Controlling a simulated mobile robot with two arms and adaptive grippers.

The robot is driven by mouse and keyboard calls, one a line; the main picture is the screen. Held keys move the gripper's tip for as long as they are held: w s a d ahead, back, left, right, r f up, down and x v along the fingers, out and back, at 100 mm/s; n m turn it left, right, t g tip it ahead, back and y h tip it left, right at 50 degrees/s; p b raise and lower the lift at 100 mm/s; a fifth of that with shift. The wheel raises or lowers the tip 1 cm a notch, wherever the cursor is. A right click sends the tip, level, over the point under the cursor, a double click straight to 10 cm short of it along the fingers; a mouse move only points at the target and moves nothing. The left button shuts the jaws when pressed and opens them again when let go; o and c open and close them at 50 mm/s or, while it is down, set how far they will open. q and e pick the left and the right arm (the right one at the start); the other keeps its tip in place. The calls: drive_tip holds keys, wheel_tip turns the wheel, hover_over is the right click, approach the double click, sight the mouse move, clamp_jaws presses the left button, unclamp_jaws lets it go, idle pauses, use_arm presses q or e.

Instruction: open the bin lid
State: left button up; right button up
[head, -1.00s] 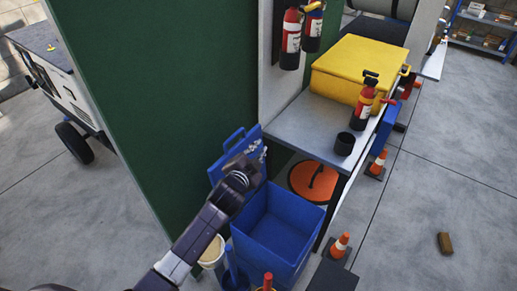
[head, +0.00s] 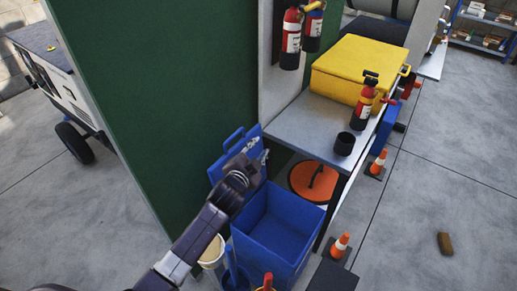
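The blue bin (head: 273,236) stands on the floor beside the table, and I see into its empty-looking inside. Its blue lid (head: 223,165) is raised and tilted back toward the green wall, with a handle on its upper edge. My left gripper (head: 258,157) is in front of the lid, at its right part, very close to it or touching. Its fingers are small and partly blend together, so I cannot tell whether they are open or shut. My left arm comes in from the bottom left and covers part of the lid. My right gripper is not in view.
A grey table (head: 305,122) with a yellow case (head: 357,70), a fire extinguisher (head: 364,103) and a black cup (head: 345,143) stands behind the bin. Traffic cones (head: 340,245) stand to the right. A white bucket (head: 213,250) is left of the bin. Floor on the right is mostly clear.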

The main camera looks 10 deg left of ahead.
use_arm(q)
drive_tip(key=v, duration=1.2)
drive_tip(key=shift+r, duration=0.1)
